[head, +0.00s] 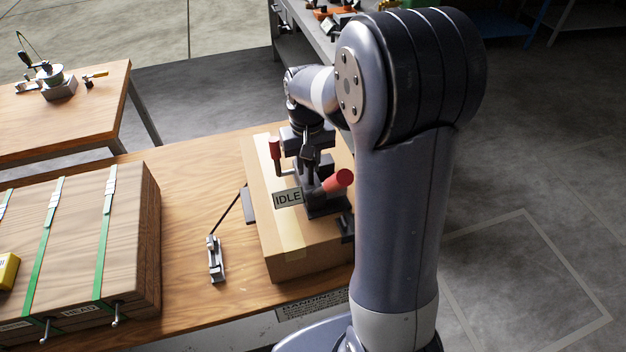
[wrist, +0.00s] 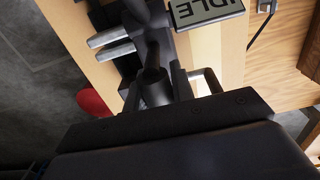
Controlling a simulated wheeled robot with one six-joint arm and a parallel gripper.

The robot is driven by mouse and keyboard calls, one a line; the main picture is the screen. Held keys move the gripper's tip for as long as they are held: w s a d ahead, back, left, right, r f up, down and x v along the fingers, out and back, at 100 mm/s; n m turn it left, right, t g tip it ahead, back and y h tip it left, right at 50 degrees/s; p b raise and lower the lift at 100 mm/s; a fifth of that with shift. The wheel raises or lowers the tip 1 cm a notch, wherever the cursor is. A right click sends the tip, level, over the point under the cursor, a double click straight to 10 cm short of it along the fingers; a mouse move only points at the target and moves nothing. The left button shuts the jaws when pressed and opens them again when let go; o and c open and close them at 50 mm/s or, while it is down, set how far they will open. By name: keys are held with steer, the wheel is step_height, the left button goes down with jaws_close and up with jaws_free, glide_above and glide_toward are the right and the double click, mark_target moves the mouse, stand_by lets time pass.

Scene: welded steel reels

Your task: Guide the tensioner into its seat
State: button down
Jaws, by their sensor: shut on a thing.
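The tensioner (head: 318,186) is a dark tool with a red-ended lever (head: 338,181) and an IDLE plate (head: 287,198). It is at the top of a cardboard box (head: 300,262); I cannot tell whether it rests there or hangs just above. My gripper (head: 310,150) comes down from above and is shut on a dark upright part of it. In the wrist view, that dark cylindrical part (wrist: 155,88) is between the fingers, with the IDLE plate (wrist: 205,10) beyond. The seat cannot be clearly made out; my gripper and the tool cover that area.
A second red handle (head: 275,148) stands beside the tool. A small metal device (head: 215,258) with a thin black rod lies on the wooden table (head: 190,225) left of the box. A wooden crate (head: 120,230) with green straps stands further left. Another table (head: 90,115) is behind.

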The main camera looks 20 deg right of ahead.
steer(key=shift+w+r, duration=0.2)
steer(key=shift+r, duration=0.5)
step_height(320, 180, up, 9)
steer(key=shift+s+f+b, duration=0.1)
steer(key=shift+b, duration=0.35)
stand_by(0.4)
